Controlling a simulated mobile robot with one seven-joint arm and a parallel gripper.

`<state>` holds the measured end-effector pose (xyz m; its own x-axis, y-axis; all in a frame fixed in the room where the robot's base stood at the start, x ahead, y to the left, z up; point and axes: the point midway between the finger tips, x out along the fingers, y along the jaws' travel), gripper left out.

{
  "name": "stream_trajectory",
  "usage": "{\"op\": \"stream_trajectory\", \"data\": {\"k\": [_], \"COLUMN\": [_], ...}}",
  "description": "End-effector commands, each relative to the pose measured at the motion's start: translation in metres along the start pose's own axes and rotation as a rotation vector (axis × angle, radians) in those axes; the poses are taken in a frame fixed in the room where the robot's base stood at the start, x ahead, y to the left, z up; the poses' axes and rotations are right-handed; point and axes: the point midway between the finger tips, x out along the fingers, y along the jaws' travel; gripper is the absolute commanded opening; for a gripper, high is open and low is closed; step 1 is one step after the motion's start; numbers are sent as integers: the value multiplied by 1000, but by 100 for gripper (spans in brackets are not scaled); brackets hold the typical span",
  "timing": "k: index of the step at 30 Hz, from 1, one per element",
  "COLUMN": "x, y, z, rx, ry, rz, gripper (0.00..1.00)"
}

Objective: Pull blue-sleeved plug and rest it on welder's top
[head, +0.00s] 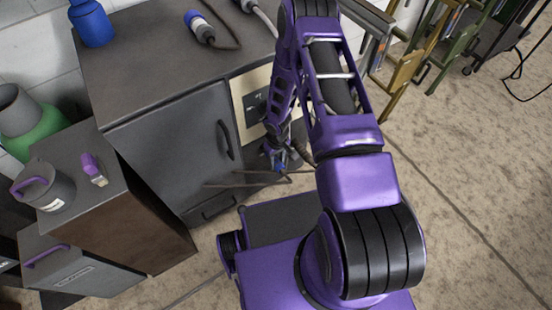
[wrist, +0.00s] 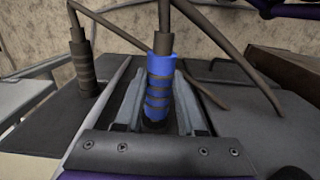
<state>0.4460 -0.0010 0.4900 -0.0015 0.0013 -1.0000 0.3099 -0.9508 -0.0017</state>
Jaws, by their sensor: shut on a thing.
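The blue-sleeved plug (wrist: 160,82) stands between the two fingers of my gripper (wrist: 159,88) in the wrist view, with a brown cable leaving its top end. My gripper is shut on it. Whether its lower end sits in a socket is hidden by the gripper. In the head view my gripper (head: 279,158) is low at the front of the dark grey cabinet unit (head: 175,135), with a bit of blue showing at it. I cannot tell for certain which body is the welder; a cream panel (head: 252,100) is partly behind my arm.
A second plug with a brownish sleeve (wrist: 83,62) stands left of the blue one. On the cabinet top lie a blue-and-white connector (head: 199,27) and a blue bottle (head: 91,22).

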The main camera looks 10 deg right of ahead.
Motion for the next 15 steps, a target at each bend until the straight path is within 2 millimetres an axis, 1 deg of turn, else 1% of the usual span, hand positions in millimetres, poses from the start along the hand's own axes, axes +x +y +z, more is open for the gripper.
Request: {"op": "stream_trajectory", "data": {"k": [15], "x": [0], "y": [0], "z": [18], "rx": [0], "ry": [0], "rz": [1], "gripper": [0]}}
